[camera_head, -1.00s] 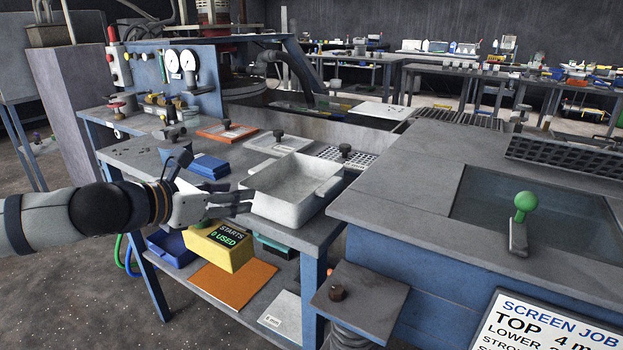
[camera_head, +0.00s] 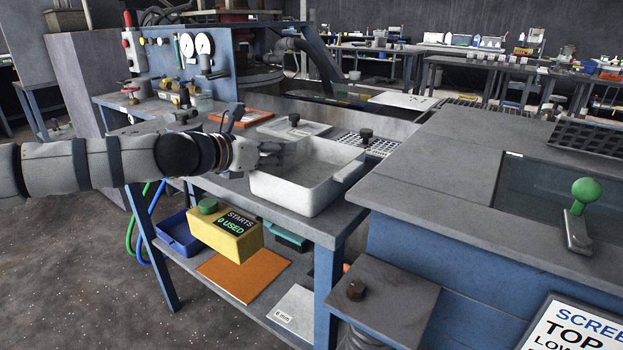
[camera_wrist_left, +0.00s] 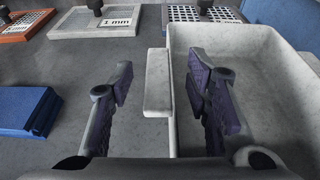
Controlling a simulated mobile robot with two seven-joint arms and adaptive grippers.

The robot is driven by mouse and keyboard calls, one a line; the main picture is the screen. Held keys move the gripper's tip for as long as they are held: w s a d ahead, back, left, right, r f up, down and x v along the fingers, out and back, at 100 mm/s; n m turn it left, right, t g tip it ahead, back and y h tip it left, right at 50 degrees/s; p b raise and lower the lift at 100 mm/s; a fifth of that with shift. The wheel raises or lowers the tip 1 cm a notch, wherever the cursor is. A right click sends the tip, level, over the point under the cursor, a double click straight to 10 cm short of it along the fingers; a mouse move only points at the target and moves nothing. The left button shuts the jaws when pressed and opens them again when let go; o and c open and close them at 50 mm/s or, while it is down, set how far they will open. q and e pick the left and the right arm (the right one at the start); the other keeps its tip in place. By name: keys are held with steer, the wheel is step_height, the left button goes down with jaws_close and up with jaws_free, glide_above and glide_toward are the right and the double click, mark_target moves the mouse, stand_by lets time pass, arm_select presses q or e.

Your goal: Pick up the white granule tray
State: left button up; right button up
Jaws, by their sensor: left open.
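The white granule tray (camera_head: 306,193) is an open rectangular tray that sits level on the grey bench. It looks empty where its inside shows. My left gripper (camera_head: 268,154) is at the tray's left side in the head view, partly overlapping its rim. In the left wrist view my left gripper (camera_wrist_left: 160,95) is open, with one finger outside the tray and the other over its inside. The tray's side lug (camera_wrist_left: 158,84) and its near wall lie between the fingers, with gaps on both sides. My right gripper is out of view.
A framed screen marked 1 mm (camera_wrist_left: 103,20) and an orange-framed screen (camera_head: 242,117) lie behind the tray. A blue block (camera_wrist_left: 28,110) is left of the gripper. A yellow starts counter (camera_head: 226,236) hangs below the bench edge. The large machine deck (camera_head: 440,170) is to the right.

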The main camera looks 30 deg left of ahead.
arm_select(q)
steer(key=shift+r, duration=0.1)
jaws_close()
